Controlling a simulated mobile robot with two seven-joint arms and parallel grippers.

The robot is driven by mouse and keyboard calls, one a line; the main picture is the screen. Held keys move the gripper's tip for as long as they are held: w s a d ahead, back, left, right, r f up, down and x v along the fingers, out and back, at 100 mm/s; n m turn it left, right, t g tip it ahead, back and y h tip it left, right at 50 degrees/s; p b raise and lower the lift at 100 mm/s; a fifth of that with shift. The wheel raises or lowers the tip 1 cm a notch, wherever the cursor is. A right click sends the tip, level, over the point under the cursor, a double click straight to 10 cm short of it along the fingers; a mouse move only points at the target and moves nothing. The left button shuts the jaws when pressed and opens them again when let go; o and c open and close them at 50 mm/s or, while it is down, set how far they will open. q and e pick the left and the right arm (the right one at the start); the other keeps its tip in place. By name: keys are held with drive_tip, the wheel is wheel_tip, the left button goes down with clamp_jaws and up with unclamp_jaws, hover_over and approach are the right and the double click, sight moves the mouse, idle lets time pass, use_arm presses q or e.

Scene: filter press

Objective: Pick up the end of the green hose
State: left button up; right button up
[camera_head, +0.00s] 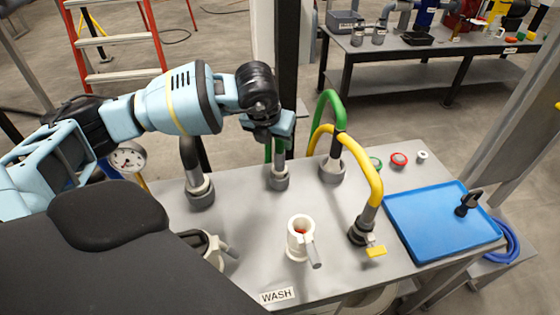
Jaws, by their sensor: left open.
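A green hose (329,98) arches up behind the steel table and comes down to a grey end standing in a dark grey socket (331,172). Another piece of green (268,151) shows just under my left gripper (275,135), above a second grey socket (279,182). My left gripper is open and hangs above that socket, to the left of the arched hose. Its fingertips are partly hidden by its own body, so I cannot tell whether they touch anything. My right gripper is out of view.
A yellow hose (362,166) curves down to a fitting with a yellow lever. A black hose (188,152) stands at left. A white valve (300,240) is at front. A blue tray (420,225) holds a black fitting (467,203). A pressure gauge (127,158) stands left.

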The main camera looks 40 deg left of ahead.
sight(278, 146)
use_arm(q)
drive_tip(key=shift+w+f, duration=0.25)
drive_tip(key=shift+f, duration=0.35)
drive_tip(key=x, duration=0.3)
drive_tip(key=shift+d+f, duration=0.2)
drive_tip(key=shift+w+f, duration=0.25)
drive_tip(key=shift+f, duration=0.35)
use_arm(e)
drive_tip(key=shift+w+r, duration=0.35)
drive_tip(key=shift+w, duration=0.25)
use_arm(q)
drive_tip(key=shift+c, duration=0.3)
